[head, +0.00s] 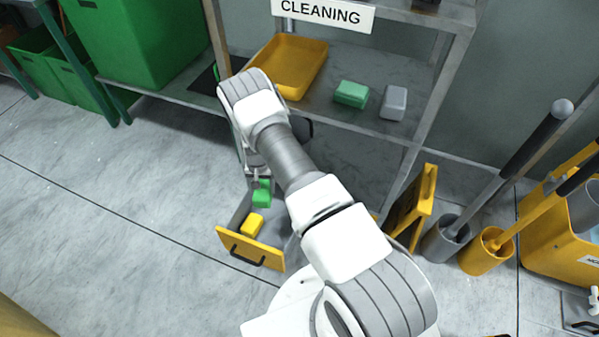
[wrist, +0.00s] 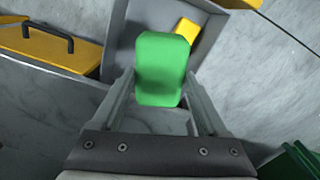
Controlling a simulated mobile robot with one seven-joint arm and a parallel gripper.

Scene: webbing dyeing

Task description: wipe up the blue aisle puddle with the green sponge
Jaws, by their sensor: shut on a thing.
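My gripper (wrist: 160,105) is shut on the green sponge (wrist: 161,68), which sits between its fingers in the wrist view. In the head view the green sponge (head: 262,194) hangs at the end of my arm, over an open drawer with a yellow front (head: 250,249). A yellow sponge-like block (head: 253,225) lies in that drawer and also shows in the wrist view (wrist: 187,29). I cannot make out a blue puddle in either view.
A shelf marked CLEANING (head: 320,12) holds a yellow tray (head: 318,62), a teal sponge (head: 351,94) and a grey one (head: 394,102). Brushes in holders (head: 446,244) and a yellow bucket (head: 548,250) stand at right. The floor at left is open.

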